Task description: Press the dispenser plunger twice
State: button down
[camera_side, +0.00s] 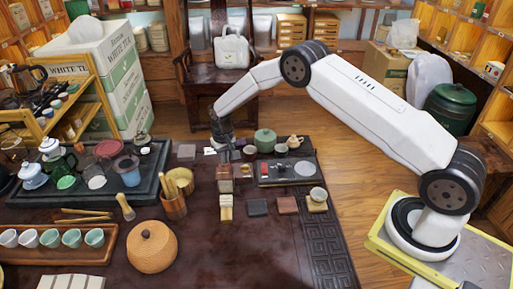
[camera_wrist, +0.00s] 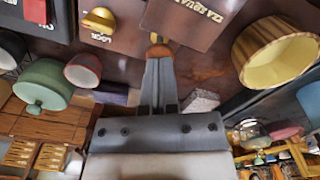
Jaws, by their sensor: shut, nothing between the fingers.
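My gripper (camera_wrist: 157,52) is shut with nothing between its fingers, and points at a dark brown box with gold lettering (camera_wrist: 195,14) in the wrist view. A small brass-coloured piece (camera_wrist: 154,37) shows right at the fingertips; I cannot tell whether it is the dispenser plunger or whether they touch. In the side view my gripper (camera_side: 228,150) hangs low over the dark table, just behind a small copper-brown box (camera_side: 225,172), which may be the dispenser. Its top is partly hard to make out.
A wooden cup of tools (camera_side: 173,205) and a round woven pot (camera_side: 152,247) stand to the left. A yellow knob by a lettered label (camera_wrist: 98,20) lies close in the wrist view.

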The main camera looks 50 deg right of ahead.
jog(key=shift+f, duration=1.1)
jog(key=shift+r, duration=3.1)
jog(key=shift+s+r, duration=0.25)
jog(key=shift+r, duration=0.15)
jog(key=s+a+r+n+t, duration=0.1)
jog(key=s+r+n, duration=0.1)
jog(key=s+r, duration=0.8)
jog(key=s+a+r+n+t, duration=0.1)
jog(key=s+r, duration=0.1)
jog(key=s, duration=1.6)
jog(key=shift+s+t, duration=0.15)
jog(key=shift+t, duration=0.15)
